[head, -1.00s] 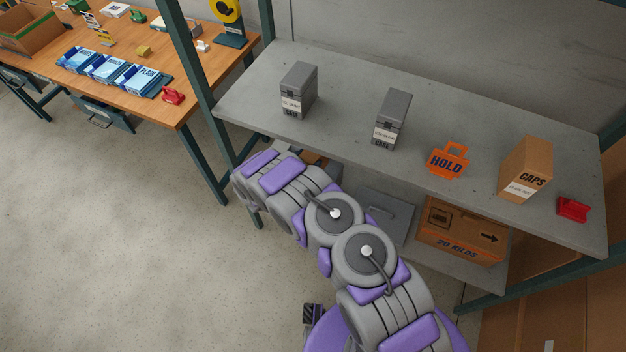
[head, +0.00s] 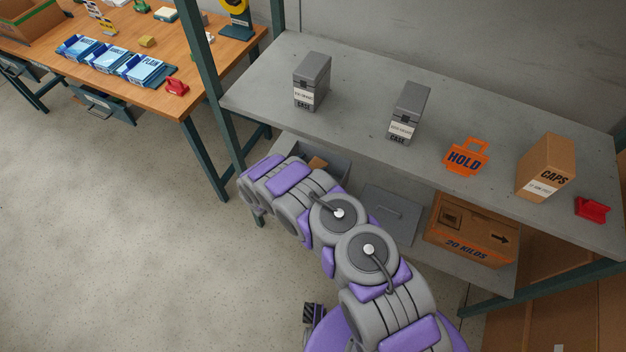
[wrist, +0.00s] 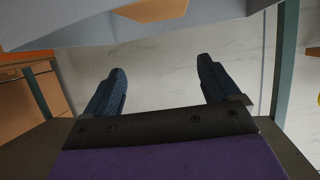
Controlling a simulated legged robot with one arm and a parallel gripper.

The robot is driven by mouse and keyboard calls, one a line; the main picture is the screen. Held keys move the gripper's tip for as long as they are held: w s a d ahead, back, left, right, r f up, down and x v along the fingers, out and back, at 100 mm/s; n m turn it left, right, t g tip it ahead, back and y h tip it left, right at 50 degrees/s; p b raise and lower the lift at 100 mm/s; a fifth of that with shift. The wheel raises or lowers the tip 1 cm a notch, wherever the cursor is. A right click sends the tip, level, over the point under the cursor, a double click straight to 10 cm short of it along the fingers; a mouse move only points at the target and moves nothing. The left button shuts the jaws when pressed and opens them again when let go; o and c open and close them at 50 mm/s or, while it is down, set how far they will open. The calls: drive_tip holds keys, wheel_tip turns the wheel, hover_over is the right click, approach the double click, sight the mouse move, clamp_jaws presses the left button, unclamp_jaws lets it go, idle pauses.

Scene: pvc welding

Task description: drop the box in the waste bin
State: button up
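In the wrist view, my gripper (wrist: 160,75) is open, with its two dark fingers apart and nothing between them. In the head view, it is hidden behind my arm at the shelf unit's lower level. A grey open-topped bin (head: 335,160) with a brown piece (head: 317,163) inside shows beyond my arm. A grey wall (wrist: 85,38) and a brown surface (wrist: 150,10) fill the wrist view's top edge, close to the fingers. A tan CAPS box (head: 546,165) stands upright on the upper shelf. I cannot tell which box or bin the task means.
The grey upper shelf (head: 350,135) holds two grey cases (head: 312,82) (head: 408,112), an orange HOLD sign (head: 465,157) and a red object (head: 592,209). A carton (head: 470,232) and a grey lidded container (head: 388,214) sit below. A wooden workbench (head: 190,68) stands left; floor there is clear.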

drive_tip(key=shift+o, duration=0.7)
drive_tip(key=shift+d, duration=0.1)
drive_tip(key=shift+d+r, duration=0.2)
drive_tip(key=shift+d, duration=0.55)
drive_tip(key=p+v, duration=0.2)
drive_tip(key=v, duration=0.6)
drive_tip(key=p+v, duration=0.2)
drive_tip(key=v, duration=0.7)
drive_tip(key=shift+a+r, duration=0.1)
drive_tip(key=shift+a, duration=0.25)
drive_tip(key=shift+d, duration=0.25)
drive_tip(key=shift+s, duration=0.1)
